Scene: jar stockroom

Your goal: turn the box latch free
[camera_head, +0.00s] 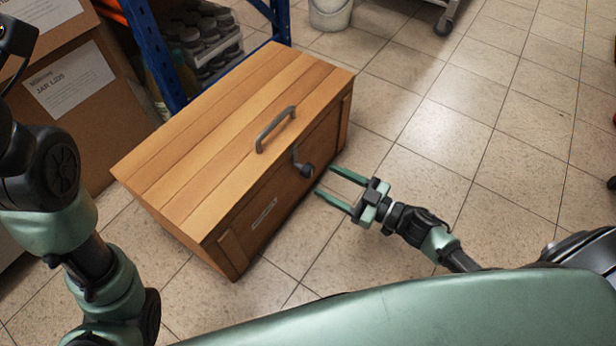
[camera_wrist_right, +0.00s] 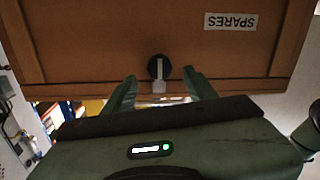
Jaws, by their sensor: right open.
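A wooden box (camera_head: 200,150) with a plank lid and a grey lid handle (camera_head: 276,129) stands on the tiled floor, lid closed. Its dark latch (camera_head: 304,168) is on the front face near the top edge. In the right wrist view the latch (camera_wrist_right: 158,69) is a dark round base with a light tab, between my fingertips in the picture. My right gripper (camera_head: 325,183) is open, its two green fingers pointing at the box front close to the latch, with nothing held. My left arm shows at the left edge of the head view; its gripper is out of frame.
Cardboard boxes (camera_head: 75,85) stand at the left. A blue shelf rack (camera_head: 153,55) with a crate of jars (camera_head: 212,45) stands behind the wooden box. A white bucket (camera_head: 330,12) is at the back. The floor (camera_head: 470,120) to the right is clear.

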